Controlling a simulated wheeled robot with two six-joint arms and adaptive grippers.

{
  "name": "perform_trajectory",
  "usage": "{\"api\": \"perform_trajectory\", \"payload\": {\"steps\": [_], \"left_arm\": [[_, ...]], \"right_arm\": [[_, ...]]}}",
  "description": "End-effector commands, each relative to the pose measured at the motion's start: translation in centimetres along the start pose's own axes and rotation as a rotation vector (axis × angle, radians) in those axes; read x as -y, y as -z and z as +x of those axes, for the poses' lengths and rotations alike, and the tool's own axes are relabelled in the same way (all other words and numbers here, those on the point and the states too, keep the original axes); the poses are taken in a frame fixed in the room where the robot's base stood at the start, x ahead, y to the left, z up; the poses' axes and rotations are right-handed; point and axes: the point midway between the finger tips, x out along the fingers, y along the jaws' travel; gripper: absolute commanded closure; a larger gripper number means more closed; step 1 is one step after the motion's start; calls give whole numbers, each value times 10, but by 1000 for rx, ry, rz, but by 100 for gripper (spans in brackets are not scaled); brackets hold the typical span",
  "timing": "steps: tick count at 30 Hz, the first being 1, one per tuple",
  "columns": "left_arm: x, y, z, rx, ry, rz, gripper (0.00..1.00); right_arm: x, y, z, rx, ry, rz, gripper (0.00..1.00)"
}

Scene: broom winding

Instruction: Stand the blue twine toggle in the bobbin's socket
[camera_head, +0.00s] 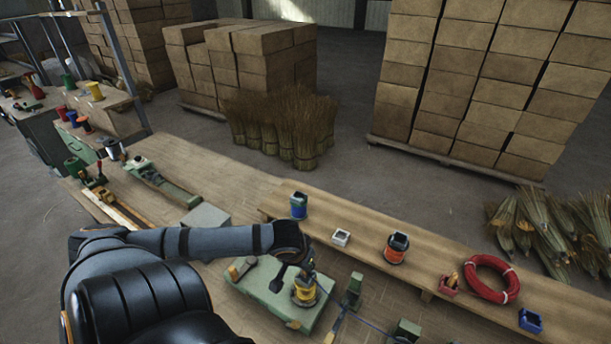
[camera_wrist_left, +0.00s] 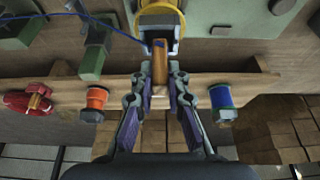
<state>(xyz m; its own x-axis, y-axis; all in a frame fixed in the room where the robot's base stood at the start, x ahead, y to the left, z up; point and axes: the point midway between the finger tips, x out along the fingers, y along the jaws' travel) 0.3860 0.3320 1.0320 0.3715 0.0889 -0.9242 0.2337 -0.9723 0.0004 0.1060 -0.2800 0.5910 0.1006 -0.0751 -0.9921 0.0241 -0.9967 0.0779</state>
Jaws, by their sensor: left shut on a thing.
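My left gripper (camera_head: 284,277) comes in from the left over the green fixture. In the left wrist view its fingers (camera_wrist_left: 160,72) are shut on a slim wooden toggle (camera_wrist_left: 159,62) with blue twine at its far end. The twine (camera_wrist_left: 108,24) runs off to the upper left in that view. The yellow bobbin (camera_head: 305,293) with a grey top stands on the fixture, close beside the gripper. It also shows just beyond the toggle in the left wrist view (camera_wrist_left: 181,14). The inside of its socket is hidden, and I cannot tell whether the toggle touches it. My right gripper is out of view.
A green fixture plate (camera_head: 262,303) lies on the bench. Behind it, a raised plank (camera_head: 352,222) holds a blue spool (camera_head: 299,205), a white block (camera_head: 341,237), an orange spool (camera_head: 396,248) and a red coil (camera_head: 491,279). Green posts (camera_head: 353,291) stand right of the bobbin.

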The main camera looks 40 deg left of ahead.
Motion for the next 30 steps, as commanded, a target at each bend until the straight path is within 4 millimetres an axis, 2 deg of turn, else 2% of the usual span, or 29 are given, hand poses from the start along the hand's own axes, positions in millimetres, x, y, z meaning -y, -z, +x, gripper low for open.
{"api": "perform_trajectory", "payload": {"steps": [27,28,30], "left_arm": [[0,-11,27,0,1,-1,100],[0,-11,26,0,1,0,83],[0,-10,26,0,1,0,74]], "right_arm": [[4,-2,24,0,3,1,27],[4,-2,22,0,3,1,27],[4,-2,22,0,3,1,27]]}}
